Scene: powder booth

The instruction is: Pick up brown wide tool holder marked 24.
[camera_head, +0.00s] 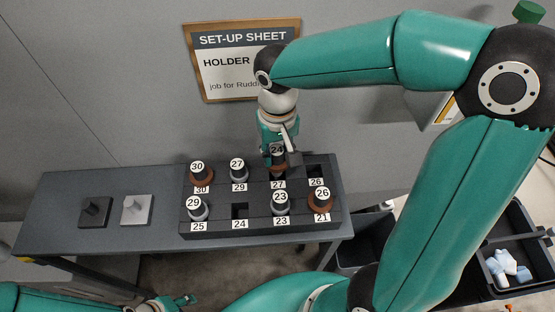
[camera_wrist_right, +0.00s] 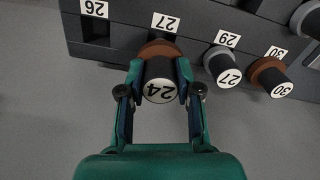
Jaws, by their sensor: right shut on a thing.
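The tool holder marked 24 (camera_head: 277,150) has a black top and a wide brown collar. It is at the rack position labelled 27, in the back row of the dark rack (camera_head: 260,226). My right gripper (camera_wrist_right: 158,82) is shut on its black body, with one finger on each side, and the brown collar (camera_wrist_right: 160,48) shows beyond the fingers.
Brown holders 30 (camera_head: 198,172) and 26 (camera_head: 321,197) and grey holders 27 (camera_head: 238,168), 29 (camera_head: 197,207) and 23 (camera_head: 281,201) stand nearby. Positions 24 and 26 are empty. Two small blocks (camera_head: 94,212) (camera_head: 136,210) sit left on the table (camera_head: 60,188). The wall is close behind.

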